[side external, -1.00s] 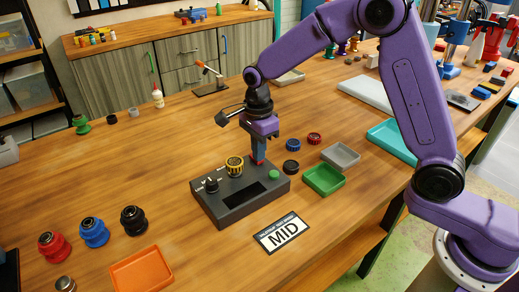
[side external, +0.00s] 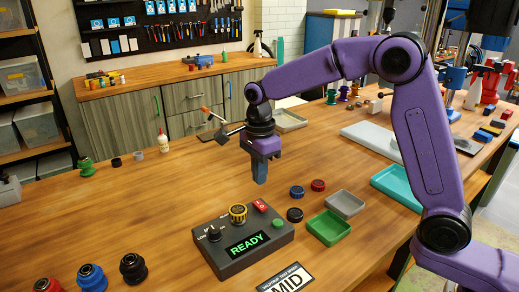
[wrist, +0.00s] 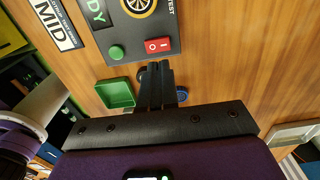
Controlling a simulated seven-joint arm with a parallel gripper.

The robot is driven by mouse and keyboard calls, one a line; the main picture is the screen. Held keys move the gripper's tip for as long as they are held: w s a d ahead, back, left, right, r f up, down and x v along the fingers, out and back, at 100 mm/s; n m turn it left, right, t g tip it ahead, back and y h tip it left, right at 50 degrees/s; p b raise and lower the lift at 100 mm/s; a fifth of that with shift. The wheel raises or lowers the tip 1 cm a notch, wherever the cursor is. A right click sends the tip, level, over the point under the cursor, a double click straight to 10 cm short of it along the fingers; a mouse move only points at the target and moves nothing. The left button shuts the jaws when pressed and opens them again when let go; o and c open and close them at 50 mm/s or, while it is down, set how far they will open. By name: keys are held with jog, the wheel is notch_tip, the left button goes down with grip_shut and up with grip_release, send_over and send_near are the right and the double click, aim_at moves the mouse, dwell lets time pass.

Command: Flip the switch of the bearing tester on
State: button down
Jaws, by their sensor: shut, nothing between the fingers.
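The bearing tester (side external: 222,262) is a dark grey box on the wooden bench, also at the top of the wrist view (wrist: 142,52). Its display (side external: 247,244) is lit and reads READY in green. The red rocker switch (side external: 260,206) is at its back edge, and it also shows in the wrist view (wrist: 158,45).
A MID card (side external: 290,279) lies in front of the tester. A green tray (side external: 328,228), grey tray (side external: 345,204) and small blue (side external: 297,192), red (side external: 318,185) and black (side external: 295,215) round parts lie to its right.

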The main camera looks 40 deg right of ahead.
notch_tip(320, 180, up, 7)
send_over(263, 207)
jog(key=w, duration=0.2)
jog(key=shift+s+r, duration=0.15)
jog(key=shift+s, duration=0.05)
jog(key=shift+s, duration=0.1)
jog(key=shift+s, duration=0.65)
notch_tip(263, 207, down, 14)
dwell(0.4)
